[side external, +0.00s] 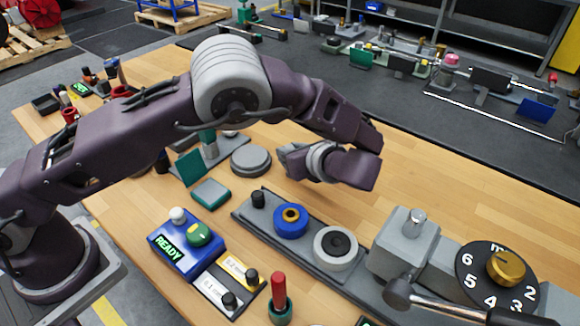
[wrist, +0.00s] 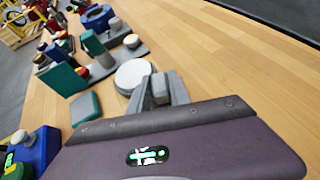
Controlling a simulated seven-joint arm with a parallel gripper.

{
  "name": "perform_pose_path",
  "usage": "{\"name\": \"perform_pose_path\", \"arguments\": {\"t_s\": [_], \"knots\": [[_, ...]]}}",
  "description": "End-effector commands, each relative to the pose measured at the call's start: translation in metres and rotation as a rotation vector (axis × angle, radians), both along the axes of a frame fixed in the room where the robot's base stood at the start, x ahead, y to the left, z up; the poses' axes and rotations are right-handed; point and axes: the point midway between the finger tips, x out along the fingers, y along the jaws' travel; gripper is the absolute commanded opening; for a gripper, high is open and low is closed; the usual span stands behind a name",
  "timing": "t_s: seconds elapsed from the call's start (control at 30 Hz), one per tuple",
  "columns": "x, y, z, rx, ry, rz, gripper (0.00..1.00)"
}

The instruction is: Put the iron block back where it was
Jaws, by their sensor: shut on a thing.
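My gripper (side external: 287,157) is in the air above the wooden table, just right of a round grey disc (side external: 250,160) in the side view. In the wrist view my gripper (wrist: 160,91) is shut on a small grey piece between its fingers. I take this piece to be the iron block (wrist: 160,88), but it is much the same grey as the fingers and mostly covered by them. In the side view I cannot make it out apart from the fingertips. The disc (wrist: 133,75) lies beyond the fingertips in the wrist view.
A teal block (side external: 211,193) and a stand with a green plate (side external: 190,167) are left of the disc. A blue READY box (side external: 186,245) and a grey rail with a blue ring (side external: 291,220) stand nearer. Bare table (side external: 440,185) lies to the right.

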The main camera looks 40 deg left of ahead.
Motion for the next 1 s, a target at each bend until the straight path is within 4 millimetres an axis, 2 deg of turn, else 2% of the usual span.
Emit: {"name": "perform_pose_path", "arguments": {"t_s": [0.27, 0.57, 0.6, 0.7, 1.0], "knots": [[0.0, 0.001, -0.041, 0.001, -0.001, 0.003, 0.0], [0.0, 0.001, -0.044, 0.0, -0.002, 0.003, 0.0], [0.0, 0.001, -0.045, -0.001, -0.002, 0.003, 0.27], [0.0, 0.001, -0.045, -0.002, -0.001, 0.003, 0.45], [0.0, 0.0, -0.043, -0.002, -0.002, 0.004, 0.45]]}}
